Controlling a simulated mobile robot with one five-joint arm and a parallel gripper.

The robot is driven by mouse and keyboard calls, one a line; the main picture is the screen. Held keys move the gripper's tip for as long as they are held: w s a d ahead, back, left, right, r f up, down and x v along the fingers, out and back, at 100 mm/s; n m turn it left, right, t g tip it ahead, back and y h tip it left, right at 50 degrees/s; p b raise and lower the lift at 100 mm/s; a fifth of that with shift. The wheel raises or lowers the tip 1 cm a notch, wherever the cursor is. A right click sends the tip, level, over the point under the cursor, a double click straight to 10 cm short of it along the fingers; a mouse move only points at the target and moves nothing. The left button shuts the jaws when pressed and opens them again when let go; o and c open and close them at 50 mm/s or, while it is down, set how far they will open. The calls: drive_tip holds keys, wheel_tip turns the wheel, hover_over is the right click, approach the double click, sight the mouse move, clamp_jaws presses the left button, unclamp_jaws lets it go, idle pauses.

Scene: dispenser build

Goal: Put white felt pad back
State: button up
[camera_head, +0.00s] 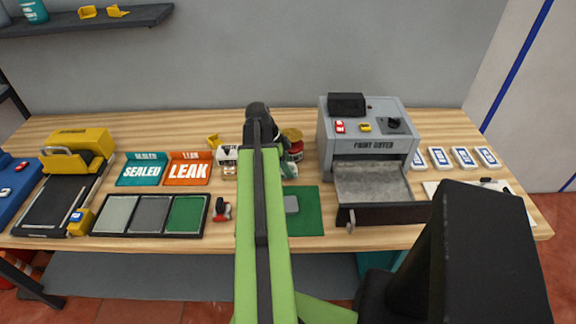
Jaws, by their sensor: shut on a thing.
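My gripper (257,113) is at the far end of my green arm, over the middle of the bench. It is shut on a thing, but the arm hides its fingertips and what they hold. I cannot pick out the white felt pad for certain. A black tray (150,234) at the left front holds a pale grey panel (117,214), a darker grey panel (155,214) and a green panel (186,214).
A grey paint dryer (367,130) stands right of the arm, its drawer (374,181) pulled out. Teal SEALED (142,175) and orange LEAK (188,173) trays stand behind the black tray. A small red and black object (222,210) stands right of it. Several white-framed cards (463,157) lie far right.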

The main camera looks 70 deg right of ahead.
drive_tip(key=shift+f+b, duration=0.5)
drive_tip(key=shift+f, duration=0.05)
drive_tip(key=o, duration=1.9)
drive_tip(key=shift+s+r, duration=0.1)
